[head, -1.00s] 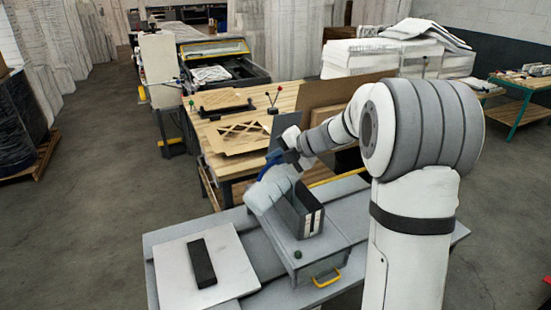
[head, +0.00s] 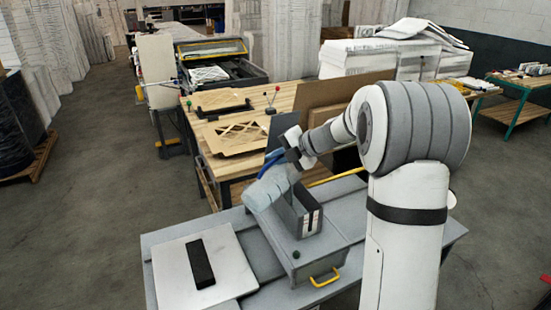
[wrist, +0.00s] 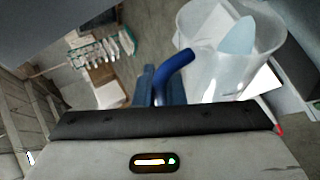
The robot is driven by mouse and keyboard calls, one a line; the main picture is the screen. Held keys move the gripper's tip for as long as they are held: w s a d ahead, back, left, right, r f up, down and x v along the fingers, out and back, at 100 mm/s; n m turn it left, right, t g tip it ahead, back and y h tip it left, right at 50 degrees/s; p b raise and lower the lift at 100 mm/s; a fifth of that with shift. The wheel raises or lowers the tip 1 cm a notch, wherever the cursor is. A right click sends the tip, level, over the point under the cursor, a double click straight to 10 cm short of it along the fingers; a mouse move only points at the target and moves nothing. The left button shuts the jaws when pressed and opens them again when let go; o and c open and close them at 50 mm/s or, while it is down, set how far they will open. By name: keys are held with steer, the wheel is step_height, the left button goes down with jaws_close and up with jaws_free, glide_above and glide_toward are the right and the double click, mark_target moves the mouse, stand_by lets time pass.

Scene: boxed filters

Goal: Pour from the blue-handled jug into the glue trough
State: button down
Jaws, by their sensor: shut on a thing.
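The jug (head: 268,188) is pale and translucent with a blue handle (head: 270,163). In the head view it hangs tilted from my gripper (head: 284,156), beside and above a dark upright box-like part (head: 308,217) on the grey machine. In the wrist view, my gripper (wrist: 168,92) is shut on the blue handle (wrist: 176,68). The jug (wrist: 225,75) shows its open mouth there, with a pale bluish patch inside. No stream is visible. I cannot tell for sure which part is the glue trough; it may be the dark part, whose inside is hidden.
The grey machine (head: 328,258) has a yellow handle (head: 326,279) and a dark knob. A pale plate (head: 178,268) with a black block (head: 200,264) lies to its left. A wooden bench (head: 222,166) stands behind. The floor at left is open.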

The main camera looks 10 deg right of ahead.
steer(key=shift+w+d+r+m+g+y, duration=0.25)
steer(key=shift+w+d+r+m+y, duration=0.1)
steer(key=shift+w+d+m+y, duration=0.25)
steer(key=shift+w+d+r+m+g+y, duration=0.35)
steer(key=shift+w+d, duration=0.2)
steer(key=shift+d, duration=0.2)
stand_by(3.2)
steer(key=shift+w+d+r+m+y, duration=0.15)
steer(key=shift+w+d+m+y, duration=0.5)
steer(key=shift+w+d+y, duration=0.35)
stand_by(2.5)
